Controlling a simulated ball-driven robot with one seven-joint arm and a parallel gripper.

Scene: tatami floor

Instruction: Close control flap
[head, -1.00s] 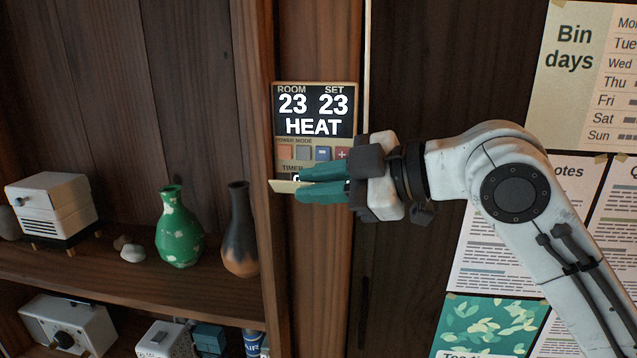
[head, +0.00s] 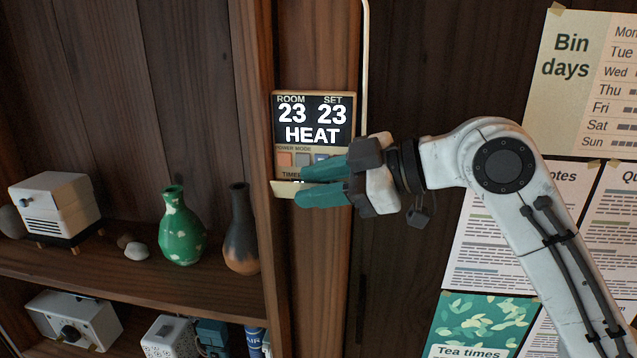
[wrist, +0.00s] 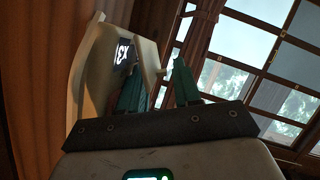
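The control panel (head: 313,95) is a beige-framed wall unit whose dark display reads ROOM 23, SET 23, HEAT. Its cream control flap (head: 283,189) sticks out at the panel's bottom, lowered, below the TIMER label; its right part is hidden by my gripper. My gripper (head: 299,186) reaches in from the right with its two teal fingers apart, one above the other, in front of the panel's lower right. The flap's left end shows just left of the fingertips; I cannot tell whether they touch it. The wrist view shows the parted fingers (wrist: 160,85) beside the panel (wrist: 92,70).
Left of the wooden post, a shelf holds a green vase (head: 181,228), a dark vase (head: 241,232) and a white box-shaped device (head: 56,205). A pale conduit (head: 365,60) runs beside the panel. Posters (head: 575,70) hang at right.

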